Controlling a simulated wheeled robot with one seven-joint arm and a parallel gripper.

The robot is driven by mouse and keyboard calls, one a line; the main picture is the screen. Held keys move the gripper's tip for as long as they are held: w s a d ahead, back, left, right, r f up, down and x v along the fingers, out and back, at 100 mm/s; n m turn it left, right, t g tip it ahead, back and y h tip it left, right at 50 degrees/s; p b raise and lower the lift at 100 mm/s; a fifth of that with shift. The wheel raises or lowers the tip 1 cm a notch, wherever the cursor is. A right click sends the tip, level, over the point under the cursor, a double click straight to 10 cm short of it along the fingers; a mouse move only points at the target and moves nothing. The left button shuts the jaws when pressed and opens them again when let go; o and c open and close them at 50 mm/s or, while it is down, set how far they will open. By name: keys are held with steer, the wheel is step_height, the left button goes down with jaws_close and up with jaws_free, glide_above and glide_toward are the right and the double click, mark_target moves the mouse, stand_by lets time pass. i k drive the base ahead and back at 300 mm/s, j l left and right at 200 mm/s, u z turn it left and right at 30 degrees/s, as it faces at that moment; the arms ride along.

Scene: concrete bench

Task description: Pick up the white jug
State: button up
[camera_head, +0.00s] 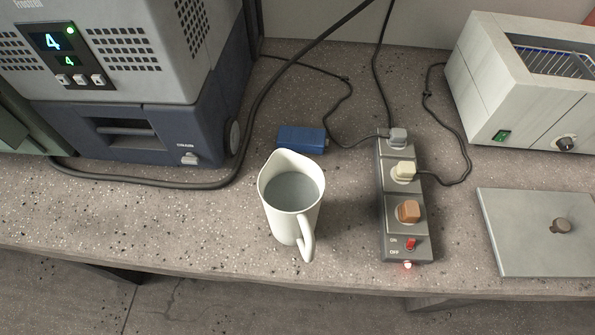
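The white jug (283,221) stands upright on the concrete bench, near the front edge and a little left of the picture's middle. Its spout points up and to the left, and its handle (307,240) faces the front right. Grey contents or a grey inside surface show through its open top. My gripper is not in view.
A power strip (393,222) with plugs and a lit red light stands right of the jug. A blue box (302,139) lies behind it. A machine (150,120) stands left, with a thick cable. A grey bath (525,100) and lid (530,245) are right.

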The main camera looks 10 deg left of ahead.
mark_target(291, 186)
steer(key=j+z, duration=0.1)
steer(key=j, duration=0.6)
steer(key=j+z, duration=0.1)
steer(key=j, duration=0.6)
steer(key=j+z, duration=0.1)
steer(key=j, duration=0.65)
steer(key=j+z, duration=0.1)
steer(key=j, duration=0.6)
steer(key=k+j+z, duration=0.1)
steer(key=j, duration=0.6)
steer(key=k+j+z, duration=0.1)
steer(key=j, duration=0.6)
